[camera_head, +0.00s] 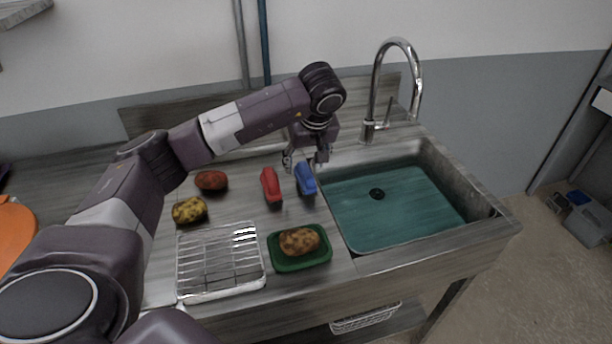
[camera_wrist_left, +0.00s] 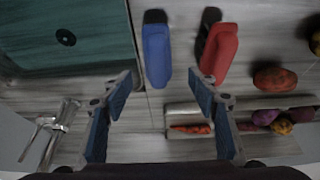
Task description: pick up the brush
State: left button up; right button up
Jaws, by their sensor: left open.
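A blue brush-like object (camera_head: 305,180) lies on the counter just left of the sink. A similar red one (camera_head: 270,187) lies to its left. In the left wrist view the blue one (camera_wrist_left: 157,55) and the red one (camera_wrist_left: 220,52) each show a dark part, perhaps bristles. My left gripper (camera_head: 306,163) is open and empty, hanging over the counter at the blue one's far end. In the left wrist view the open jaws (camera_wrist_left: 162,88) frame the near end of the blue one, with the red one by the right finger. My right gripper is out of view.
A green tray (camera_head: 285,262) holds a potato (camera_head: 299,241). A wire rack (camera_head: 218,262), a yellow potato (camera_head: 189,210) and a reddish one (camera_head: 211,180) are at left.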

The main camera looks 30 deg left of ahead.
aim_at(305, 169)
pick_arm(q)
jog(key=shift+p+x, duration=0.65)
jog(key=shift+x, duration=1.65)
jog(key=shift+d, duration=0.1)
jog(key=shift+c, duration=0.2)
jog(key=c, duration=1.3)
